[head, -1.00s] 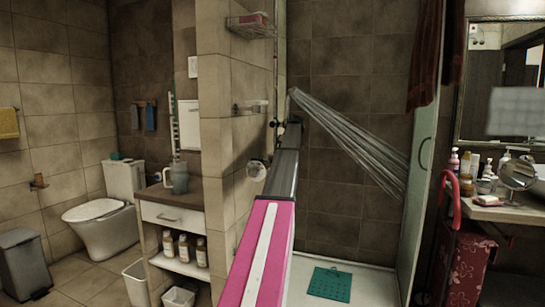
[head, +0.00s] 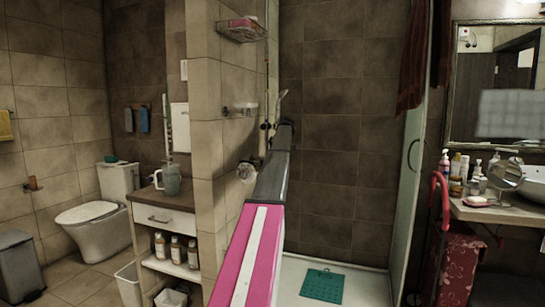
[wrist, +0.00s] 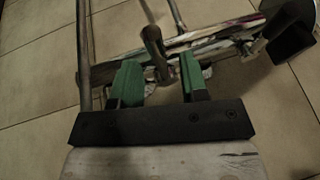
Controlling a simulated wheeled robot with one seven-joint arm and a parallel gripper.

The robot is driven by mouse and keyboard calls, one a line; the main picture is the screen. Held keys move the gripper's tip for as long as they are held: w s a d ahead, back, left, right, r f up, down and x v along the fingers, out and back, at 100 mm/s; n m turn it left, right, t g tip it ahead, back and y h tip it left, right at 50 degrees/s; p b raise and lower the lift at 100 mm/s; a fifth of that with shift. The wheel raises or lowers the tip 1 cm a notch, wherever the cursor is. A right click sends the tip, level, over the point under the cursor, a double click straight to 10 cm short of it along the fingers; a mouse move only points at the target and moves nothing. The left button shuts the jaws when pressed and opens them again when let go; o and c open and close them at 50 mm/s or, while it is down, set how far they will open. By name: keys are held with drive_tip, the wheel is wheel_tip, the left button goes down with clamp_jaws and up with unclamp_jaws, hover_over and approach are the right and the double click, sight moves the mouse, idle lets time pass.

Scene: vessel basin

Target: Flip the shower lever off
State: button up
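In the wrist view my gripper (wrist: 160,75) is open, its two green fingers apart. A dark shower lever (wrist: 154,48) stands at the gap between the fingertips, in front of a shiny metal shower fitting (wrist: 200,38). I cannot tell whether a finger touches the lever. My pink and grey arm hides the lever and the gripper there.
A tiled wall corner (head: 207,130) stands left of my arm, with a wire shelf (head: 241,30) above. A glass panel (head: 408,200) is at the right. A green mat (head: 322,285) lies on the shower floor, which is otherwise clear.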

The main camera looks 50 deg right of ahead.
idle(0.3)
drive_tip(key=v, duration=1)
drive_tip(key=shift+r, duration=0.35)
drive_tip(key=shift+s+d, duration=0.1)
